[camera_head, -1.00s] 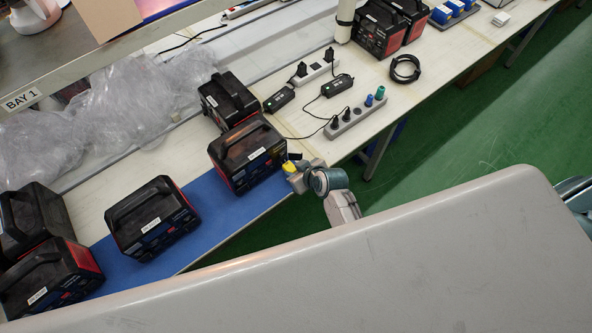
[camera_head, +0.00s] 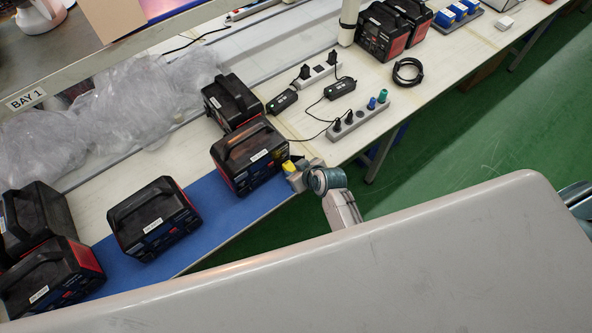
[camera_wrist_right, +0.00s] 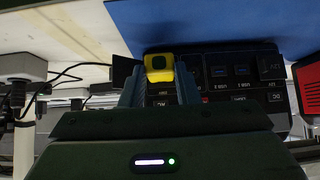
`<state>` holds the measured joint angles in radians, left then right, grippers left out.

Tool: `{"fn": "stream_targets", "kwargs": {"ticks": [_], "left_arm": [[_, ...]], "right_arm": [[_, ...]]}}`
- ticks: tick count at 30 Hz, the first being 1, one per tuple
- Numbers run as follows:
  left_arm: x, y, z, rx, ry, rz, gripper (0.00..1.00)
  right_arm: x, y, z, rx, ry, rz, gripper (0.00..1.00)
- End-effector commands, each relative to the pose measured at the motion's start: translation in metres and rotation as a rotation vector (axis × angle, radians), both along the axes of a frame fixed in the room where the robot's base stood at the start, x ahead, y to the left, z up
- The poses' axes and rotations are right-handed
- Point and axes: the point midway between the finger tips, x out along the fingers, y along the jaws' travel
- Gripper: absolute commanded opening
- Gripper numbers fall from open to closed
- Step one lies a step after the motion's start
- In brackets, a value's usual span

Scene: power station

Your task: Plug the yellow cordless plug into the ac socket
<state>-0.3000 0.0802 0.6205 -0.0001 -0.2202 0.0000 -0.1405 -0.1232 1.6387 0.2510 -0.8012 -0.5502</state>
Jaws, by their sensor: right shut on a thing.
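The yellow plug (camera_head: 289,166) is held at the tip of my right gripper (camera_head: 294,168), close to the front of a black and red power station (camera_head: 250,155) on the blue mat. In the right wrist view the yellow plug (camera_wrist_right: 159,67) sits between the fingers of my right gripper (camera_wrist_right: 160,86). The power station's dark front panel (camera_wrist_right: 228,75) with labelled ports lies just beyond it. The plug and gripper cover part of the panel near the AC label, so I cannot tell whether the plug touches the socket. My left gripper is not in view.
Other power stations stand on the blue mat (camera_head: 216,213), one (camera_head: 153,218) to the left. A grey power strip (camera_head: 358,119) with plugs, black adapters and a coiled cable (camera_head: 408,72) lie to the right. The bench front edge is near my right arm.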

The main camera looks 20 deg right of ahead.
Motion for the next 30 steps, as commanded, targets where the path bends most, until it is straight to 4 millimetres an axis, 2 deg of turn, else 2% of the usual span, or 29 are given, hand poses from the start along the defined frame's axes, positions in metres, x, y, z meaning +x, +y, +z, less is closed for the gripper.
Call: {"fn": "stream_targets", "kwargs": {"ticks": [16,17,20,30], "left_arm": [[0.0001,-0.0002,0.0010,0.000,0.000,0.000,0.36],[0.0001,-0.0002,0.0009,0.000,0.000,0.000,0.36],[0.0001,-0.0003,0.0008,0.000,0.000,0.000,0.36],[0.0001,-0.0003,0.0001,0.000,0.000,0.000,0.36]], "right_arm": [[0.0043,0.0017,0.0007,0.000,-0.001,0.000,0.05],[0.0041,0.0016,0.0006,0.000,-0.001,0.000,0.32],[0.0040,0.0016,0.0004,0.000,-0.001,0.000,0.52],[0.0026,0.0011,0.0007,0.000,0.000,0.000,0.54]]}}
